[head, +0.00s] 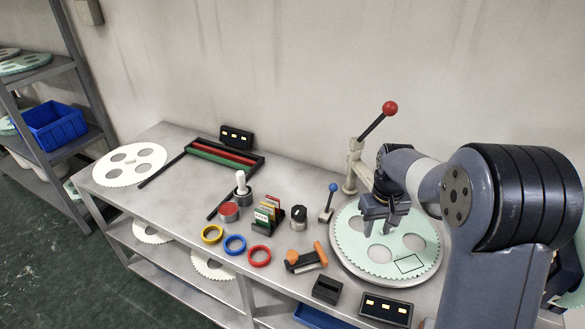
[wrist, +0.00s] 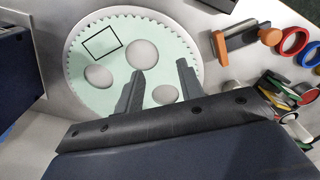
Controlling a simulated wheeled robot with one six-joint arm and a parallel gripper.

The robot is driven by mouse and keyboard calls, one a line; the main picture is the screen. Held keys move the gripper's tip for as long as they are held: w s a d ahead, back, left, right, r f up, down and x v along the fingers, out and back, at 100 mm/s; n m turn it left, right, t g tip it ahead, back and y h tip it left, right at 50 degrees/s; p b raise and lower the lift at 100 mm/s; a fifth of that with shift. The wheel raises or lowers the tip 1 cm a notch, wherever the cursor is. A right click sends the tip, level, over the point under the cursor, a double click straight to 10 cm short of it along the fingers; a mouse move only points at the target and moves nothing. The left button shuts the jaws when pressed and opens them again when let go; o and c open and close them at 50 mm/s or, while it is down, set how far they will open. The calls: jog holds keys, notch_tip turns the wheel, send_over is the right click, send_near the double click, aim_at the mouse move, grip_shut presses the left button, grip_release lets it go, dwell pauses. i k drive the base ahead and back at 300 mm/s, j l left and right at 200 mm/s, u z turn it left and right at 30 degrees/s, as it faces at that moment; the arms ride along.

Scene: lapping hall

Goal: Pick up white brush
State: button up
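A white upright piece with a rounded top (head: 241,182), which looks like the white brush, stands in a grey round holder (head: 244,199) near the middle of the bench. Its lower end is hidden in the holder. My gripper (head: 386,228) is well to its right, above the pale green toothed disc (head: 352,243). In the wrist view my gripper (wrist: 160,68) has its two fingers apart with nothing between them, over the same disc (wrist: 85,48).
A red-topped tin (head: 229,211), a card rack (head: 268,215) and a black-topped pot (head: 298,217) stand close to the brush. Coloured rings (head: 235,245) and an orange-handled tool (head: 306,258) lie in front. A red-knobbed lever press (head: 356,160) rises behind the disc.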

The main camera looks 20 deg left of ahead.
aim_at(243, 191)
jog(key=j+z, duration=0.35)
jog(key=j, duration=0.9)
jog(key=j+z, duration=0.35)
jog(key=j, duration=1.35)
jog(key=k+j, duration=0.1)
jog(key=j, duration=0.35)
